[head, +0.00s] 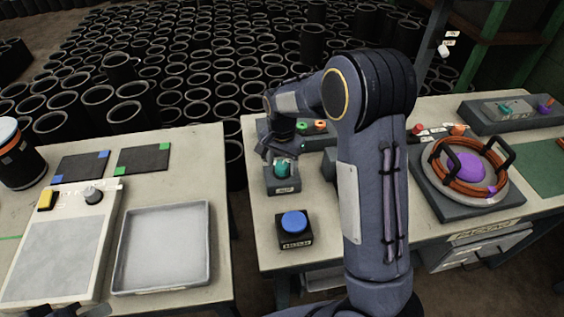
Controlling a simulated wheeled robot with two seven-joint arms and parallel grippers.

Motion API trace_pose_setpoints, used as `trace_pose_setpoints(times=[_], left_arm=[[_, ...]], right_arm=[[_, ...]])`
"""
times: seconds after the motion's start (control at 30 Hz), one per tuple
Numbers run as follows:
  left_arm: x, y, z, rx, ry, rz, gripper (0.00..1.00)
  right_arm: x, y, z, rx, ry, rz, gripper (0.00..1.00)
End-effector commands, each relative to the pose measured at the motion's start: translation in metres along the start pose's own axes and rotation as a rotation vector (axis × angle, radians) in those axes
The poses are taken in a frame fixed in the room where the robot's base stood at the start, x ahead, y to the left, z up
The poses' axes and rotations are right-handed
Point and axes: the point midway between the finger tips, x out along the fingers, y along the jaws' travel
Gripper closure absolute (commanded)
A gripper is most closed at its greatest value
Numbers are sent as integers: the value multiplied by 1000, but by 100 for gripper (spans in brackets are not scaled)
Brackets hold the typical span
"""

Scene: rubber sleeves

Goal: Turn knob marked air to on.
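A teal knob (282,168) stands on a small grey box (284,186) near the left side of the middle table. The box has a small label on its front, too small to read, so I cannot confirm the air mark. My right gripper (276,154) points down right at the teal knob, partly overlapping it. Its fingers are small and dark, and I cannot tell whether they touch or grip the knob. Dark parts at the bottom left edge seem to be my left gripper (82,311); its fingers are not clear.
A blue button (294,222) on a dark box sits in front of the knob. Green and orange knobs (311,126) are behind. My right arm hides the table's middle. A round orange-ringed fixture (440,185) stands right; a grey tray (162,248) lies on the left table.

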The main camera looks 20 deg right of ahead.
Motion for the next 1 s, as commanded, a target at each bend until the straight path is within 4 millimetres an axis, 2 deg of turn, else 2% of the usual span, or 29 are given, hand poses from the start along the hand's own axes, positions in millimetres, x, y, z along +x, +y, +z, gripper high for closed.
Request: trace_pose_setpoints(times=[0.33,0.73,1.0], left_arm=[[0,0,0,0,0,0,78],[3,-1,1,0,0,0,78],[3,-1,2,0,0,0,78]], right_arm=[[-3,0,0,-2,-1,1,42],[-64,0,0,-1,1,-2,42],[-78,0,0,-1,-1,1,42]])
